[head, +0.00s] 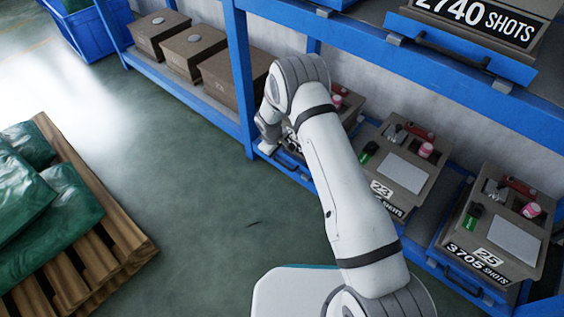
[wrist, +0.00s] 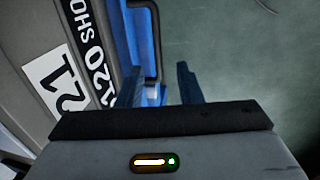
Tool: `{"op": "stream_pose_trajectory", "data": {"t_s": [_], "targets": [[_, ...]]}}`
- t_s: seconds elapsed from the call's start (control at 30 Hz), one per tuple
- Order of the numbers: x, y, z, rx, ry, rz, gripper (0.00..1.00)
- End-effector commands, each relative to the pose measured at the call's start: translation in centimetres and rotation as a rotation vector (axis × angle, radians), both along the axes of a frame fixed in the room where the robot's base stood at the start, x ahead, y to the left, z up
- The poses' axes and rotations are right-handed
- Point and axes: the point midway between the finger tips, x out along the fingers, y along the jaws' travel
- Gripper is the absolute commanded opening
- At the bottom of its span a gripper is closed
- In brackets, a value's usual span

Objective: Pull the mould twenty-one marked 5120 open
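Mould 21 (wrist: 50,60) is a grey block at the left of the wrist view, with a "21" plate and a black "5120 SHOTS" plate. It sits on a blue tray (wrist: 125,30) with a black bar handle (wrist: 156,40) on its front edge. My gripper (wrist: 160,88) has its two dark fingers apart, one either side of the line of the handle's near end. I cannot tell whether they touch the handle. In the head view my gripper (head: 268,146) is low by the blue rack, and my arm hides most of mould 21.
Mould 23 (head: 400,172) and mould 25 (head: 497,235) stand to the right on the same rack (head: 240,80). A "2740 SHOTS" mould (head: 480,20) is on the upper shelf. Brown boxes (head: 195,45) stand at left. A pallet (head: 115,235) carries green sacks. Floor between is clear.

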Motion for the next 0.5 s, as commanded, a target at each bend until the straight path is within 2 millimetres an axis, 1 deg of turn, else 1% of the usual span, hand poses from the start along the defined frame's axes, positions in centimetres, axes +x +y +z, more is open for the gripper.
{"op": "stream_pose_trajectory", "data": {"t_s": [0.03,0.1,0.3,0.5], "targets": [[0.1,-0.4,-1.1,-0.001,0.002,-0.004,0.33],[0.4,-0.8,-2.3,-0.001,0.002,-0.010,0.33],[1.0,-1.5,-5.2,-0.001,0.002,-0.018,0.33],[1.3,-1.8,-6.4,-0.001,0.001,-0.021,0.33]]}}
